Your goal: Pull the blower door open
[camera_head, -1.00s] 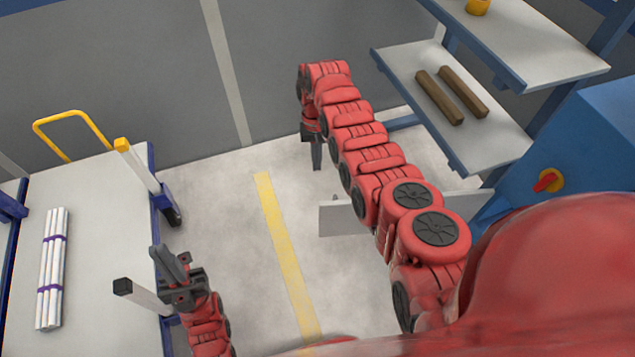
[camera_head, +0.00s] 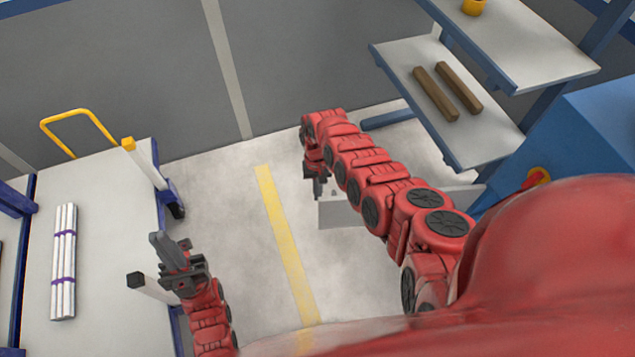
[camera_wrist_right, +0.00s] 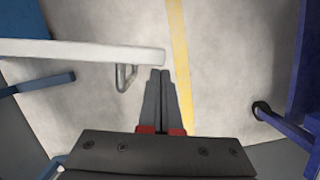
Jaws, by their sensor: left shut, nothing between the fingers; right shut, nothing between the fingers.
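The blower door is a pale grey-white panel (camera_head: 338,216) standing out to the left from the blue machine (camera_head: 592,135), partly hidden behind my right arm. In the right wrist view the door (camera_wrist_right: 70,52) is seen along its edge, with a metal loop handle (camera_wrist_right: 124,79) near its free end. My right gripper (camera_head: 318,190) is shut and empty. In the right wrist view its fingertips (camera_wrist_right: 160,73) are just beside the door's free end, right of the handle; whether they touch the door I cannot tell. My left gripper (camera_head: 160,240) is shut and empty near the cart.
A cart (camera_head: 100,290) at left carries a bundle of white pipes (camera_head: 64,262). A shelf (camera_head: 400,62) at upper right holds two brown bars (camera_head: 448,92). A red and yellow knob (camera_head: 538,178) is on the machine. The floor with a yellow stripe (camera_head: 280,235) is clear.

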